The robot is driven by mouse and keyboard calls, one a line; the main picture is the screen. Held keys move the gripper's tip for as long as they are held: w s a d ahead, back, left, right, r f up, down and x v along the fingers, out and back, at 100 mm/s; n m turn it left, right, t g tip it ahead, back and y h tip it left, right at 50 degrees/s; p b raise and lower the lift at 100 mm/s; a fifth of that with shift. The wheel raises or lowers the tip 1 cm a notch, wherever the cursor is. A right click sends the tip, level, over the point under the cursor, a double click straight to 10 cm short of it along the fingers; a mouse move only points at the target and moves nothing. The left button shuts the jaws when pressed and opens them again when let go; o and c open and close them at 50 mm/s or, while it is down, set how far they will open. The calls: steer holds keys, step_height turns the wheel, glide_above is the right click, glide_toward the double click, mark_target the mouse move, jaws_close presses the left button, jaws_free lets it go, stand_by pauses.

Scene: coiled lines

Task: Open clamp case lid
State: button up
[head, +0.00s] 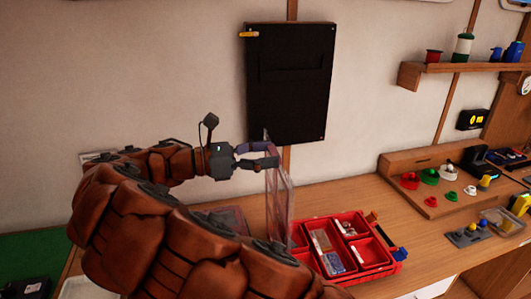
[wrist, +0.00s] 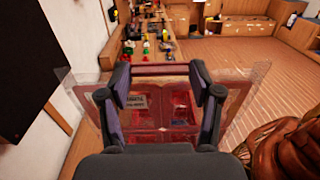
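The clamp case (head: 318,263) is a red compartment box on the wooden bench, with small parts inside. Its clear, pinkish lid (head: 279,205) stands raised, nearly upright, along the case's left side in the head view. My gripper (head: 270,155) is at the lid's upper edge, coming from the left. In the wrist view my gripper (wrist: 161,72) has its two fingers wide apart, with the lid (wrist: 82,103) spanning across and beyond both. The case's red inside shows through the lid. Whether a finger touches the lid is unclear. My arm hides part of the bench left of the case.
A black panel (head: 290,85) hangs on the wall close behind my gripper. Right of the case are a wooden stand (head: 428,190) with coloured parts, a grey block (head: 467,236) and a clear bin (head: 503,220). A shelf (head: 450,68) is above. Some bench is bare between them.

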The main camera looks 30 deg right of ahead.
steer(key=o, duration=0.6)
steer(key=shift+o, duration=0.2)
step_height(320, 180, up, 10)
stand_by(0.4)
stand_by(0.4)
